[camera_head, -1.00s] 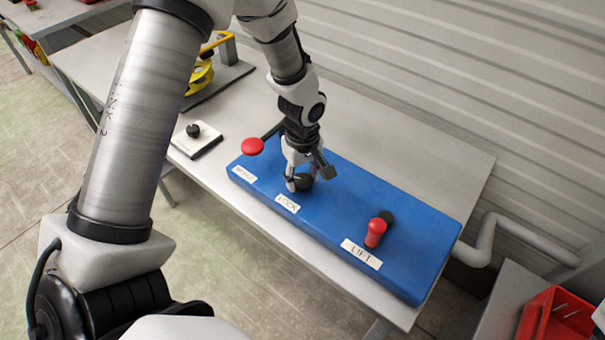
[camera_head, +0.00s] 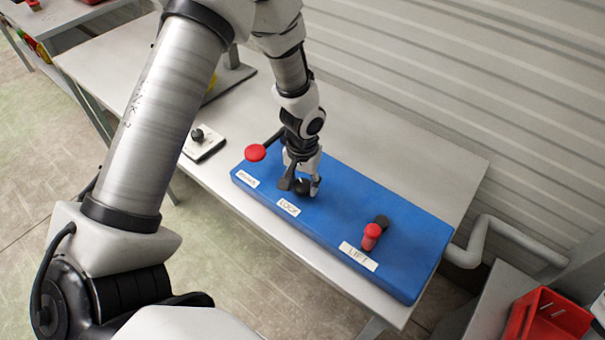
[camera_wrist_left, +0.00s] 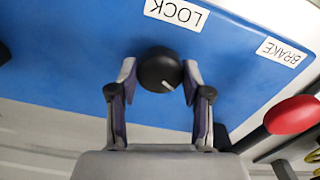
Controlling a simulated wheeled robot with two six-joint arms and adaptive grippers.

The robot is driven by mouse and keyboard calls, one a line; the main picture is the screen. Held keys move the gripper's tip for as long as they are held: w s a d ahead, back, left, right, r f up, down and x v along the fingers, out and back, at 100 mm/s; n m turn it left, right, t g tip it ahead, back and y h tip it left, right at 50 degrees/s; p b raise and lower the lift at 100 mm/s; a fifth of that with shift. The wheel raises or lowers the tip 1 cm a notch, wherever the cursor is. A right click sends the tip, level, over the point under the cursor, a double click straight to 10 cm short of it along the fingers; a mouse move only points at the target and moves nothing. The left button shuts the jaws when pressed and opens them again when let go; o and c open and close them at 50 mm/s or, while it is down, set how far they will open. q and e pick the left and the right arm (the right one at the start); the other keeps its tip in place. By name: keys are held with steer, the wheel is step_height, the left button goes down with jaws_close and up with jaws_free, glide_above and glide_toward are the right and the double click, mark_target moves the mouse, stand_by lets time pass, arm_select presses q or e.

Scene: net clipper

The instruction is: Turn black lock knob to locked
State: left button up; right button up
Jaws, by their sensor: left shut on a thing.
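The black lock knob (camera_wrist_left: 159,70) is round with a short white mark on its face, which points to the lower right in the left wrist view. It sits on the blue panel (camera_head: 340,215) behind the white LOCK label (camera_head: 288,207). In the head view the knob (camera_head: 304,187) is partly covered by my fingers. My left gripper (camera_head: 302,186) points down at the panel and is shut on the knob. In the left wrist view its two fingers (camera_wrist_left: 157,83) lie on either side of the knob. My right gripper is not in view.
A red-topped BRAKE lever (camera_head: 256,152) stands close to my left gripper. A red LIFT handle (camera_head: 371,236) stands to the right on the panel. A small white box with a black knob (camera_head: 203,142) lies on the table. A red bin (camera_head: 548,318) is at lower right.

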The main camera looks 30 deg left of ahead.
arm_select(q)
steer(key=m+p, duration=0.3)
steer(key=m, duration=0.3)
steer(key=shift+s, duration=0.1)
steer(key=m+p, duration=0.2)
steer(key=m, duration=0.1)
steer(key=shift+m, duration=0.3)
steer(key=shift+f+m+p, duration=0.1)
steer(key=shift+m+p, duration=0.5)
steer(key=shift+m, duration=0.5)
steer(key=o, duration=1.2)
steer(key=shift+c, duration=0.2)
